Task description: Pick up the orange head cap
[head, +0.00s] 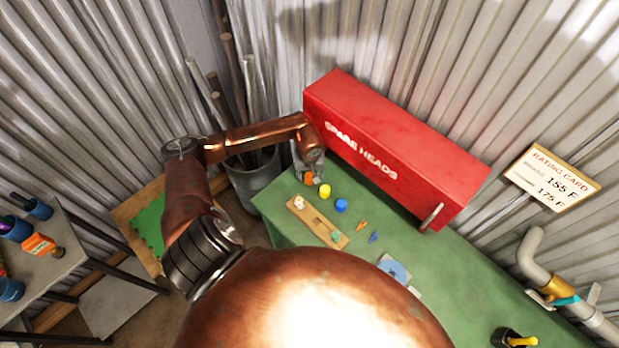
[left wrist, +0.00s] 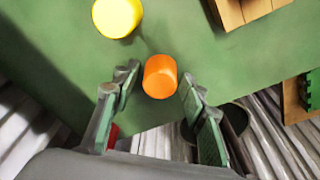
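The orange head cap (left wrist: 160,77) is a small orange cylinder on the green bench top (left wrist: 220,65), near the bench's edge. In the head view the cap (head: 308,179) shows just below my left gripper (head: 312,168), partly covered by it. In the left wrist view my left gripper (left wrist: 158,82) is open, one finger on each side of the cap. A gap shows between the cap and each fingertip; I cannot tell the exact height of the fingers. My right gripper is in neither view.
A yellow cap (head: 324,191) and a blue cap (head: 341,206) stand close by. A wooden rack (head: 318,222) lies in front. A red SPARE HEADS box (head: 395,145) stands behind, beside my left arm. A grey bin (head: 253,182) stands left of the bench.

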